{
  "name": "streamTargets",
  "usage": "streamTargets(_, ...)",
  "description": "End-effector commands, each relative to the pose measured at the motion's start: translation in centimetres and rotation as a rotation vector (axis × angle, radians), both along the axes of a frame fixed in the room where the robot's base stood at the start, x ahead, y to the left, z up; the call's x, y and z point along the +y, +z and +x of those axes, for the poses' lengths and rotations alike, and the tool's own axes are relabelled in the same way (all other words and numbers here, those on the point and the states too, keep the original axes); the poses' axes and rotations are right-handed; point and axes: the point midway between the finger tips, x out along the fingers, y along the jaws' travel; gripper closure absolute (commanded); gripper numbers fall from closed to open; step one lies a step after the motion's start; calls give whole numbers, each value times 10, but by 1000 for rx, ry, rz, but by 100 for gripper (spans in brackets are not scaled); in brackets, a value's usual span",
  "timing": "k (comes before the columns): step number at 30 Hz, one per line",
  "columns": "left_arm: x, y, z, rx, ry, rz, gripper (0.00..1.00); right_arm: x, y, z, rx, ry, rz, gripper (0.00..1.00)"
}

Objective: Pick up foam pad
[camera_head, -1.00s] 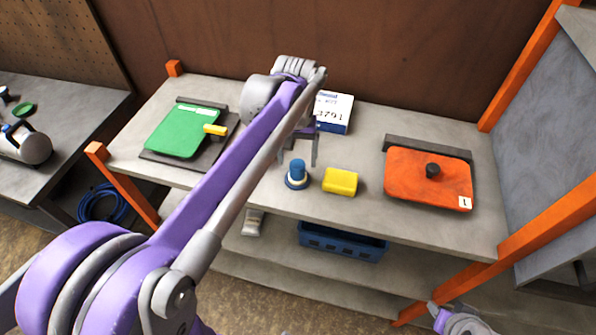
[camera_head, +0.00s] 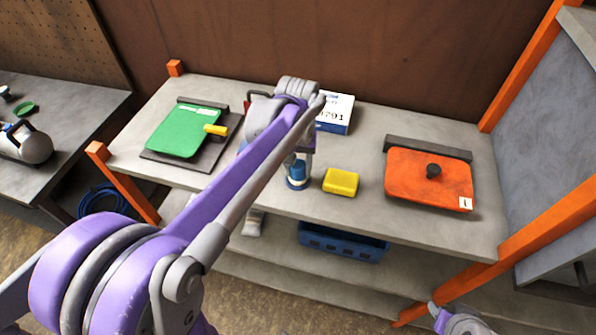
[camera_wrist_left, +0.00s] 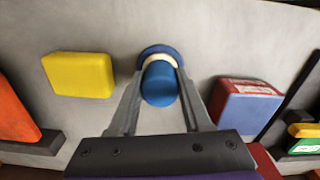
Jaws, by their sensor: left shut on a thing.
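A small round piece with a blue knob (camera_head: 298,171), a pale band and a dark blue base stands upright on the grey bench. In the left wrist view the blue knob (camera_wrist_left: 160,84) is between the two fingers of my left gripper (camera_wrist_left: 160,98). My left gripper (camera_head: 300,160) is shut on it from above; the base still appears to be on the bench. A yellow block (camera_head: 341,181), sponge-like in shape, lies right beside it, untouched; it also shows in the left wrist view (camera_wrist_left: 78,74). I cannot tell by looks which is foam.
A white and blue box (camera_head: 335,112) stands behind. An orange lidded piece (camera_head: 428,180) lies at right, a green one (camera_head: 187,132) at left. A red and blue box (camera_wrist_left: 243,105) is near my gripper. A blue crate (camera_head: 342,243) sits on the lower shelf.

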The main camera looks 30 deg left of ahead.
Motion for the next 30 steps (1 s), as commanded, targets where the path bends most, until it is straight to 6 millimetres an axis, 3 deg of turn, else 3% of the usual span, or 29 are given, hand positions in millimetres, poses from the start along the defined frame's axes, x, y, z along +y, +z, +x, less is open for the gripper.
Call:
streamTargets(9, 0, 0, 0, 1, 0, 0, 100, 0, 0, 0, 0, 0, 0, 58)
streamTargets(14, 0, 11, 0, 1, 0, 0, 100, 0, 1, 0, -1, 0, 0, 58)
streamTargets(24, 0, 75, 0, 0, 0, 0, 100, 0, 6, 2, -4, 0, 0, 58)
streamTargets(30, 0, 97, 0, 0, 0, 0, 100, 0, 7, 3, -5, 0, 0, 58)
